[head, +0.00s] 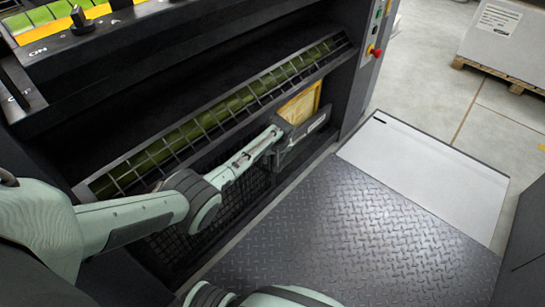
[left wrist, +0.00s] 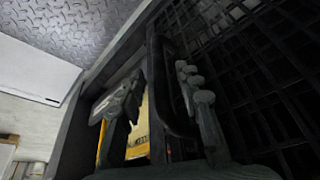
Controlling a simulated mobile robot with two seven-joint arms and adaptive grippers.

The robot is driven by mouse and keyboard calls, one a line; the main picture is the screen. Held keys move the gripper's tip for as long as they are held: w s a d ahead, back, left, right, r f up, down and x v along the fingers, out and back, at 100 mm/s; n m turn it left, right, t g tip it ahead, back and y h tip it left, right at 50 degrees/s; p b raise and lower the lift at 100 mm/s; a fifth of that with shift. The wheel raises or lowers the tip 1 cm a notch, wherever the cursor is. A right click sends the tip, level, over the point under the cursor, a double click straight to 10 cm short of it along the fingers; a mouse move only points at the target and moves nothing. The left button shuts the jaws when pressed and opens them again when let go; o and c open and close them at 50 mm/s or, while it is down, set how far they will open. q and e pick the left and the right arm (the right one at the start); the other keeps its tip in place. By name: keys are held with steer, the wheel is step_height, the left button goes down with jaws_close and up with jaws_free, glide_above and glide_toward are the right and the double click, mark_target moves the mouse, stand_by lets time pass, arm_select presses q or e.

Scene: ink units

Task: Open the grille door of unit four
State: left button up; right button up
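The dark mesh of the grille door (head: 232,200) fills the lower front of the press unit in the head view. The mesh also shows at the right of the left wrist view (left wrist: 262,80). My left gripper (head: 296,138) is at the right end of this mesh. In the left wrist view its fingers are apart, one on each side of a dark upright handle bar (left wrist: 163,85). A gap shows between the left finger and the bar; whether the right finger touches it I cannot tell. No unit number is readable. My right gripper is out of view.
A slanted barred guard (head: 210,122) over a green roller lies above the mesh. A yellow panel (head: 302,103) shows behind my left gripper. A red button (head: 374,51) is on the side post. A tread-plate floor (head: 350,235) lies clear in front, with a pallet load (head: 505,40) beyond.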

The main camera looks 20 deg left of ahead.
arm_select(q)
steer(key=v, duration=1.2)
stand_by(0.3)
steer(key=shift+s+f, duration=0.1)
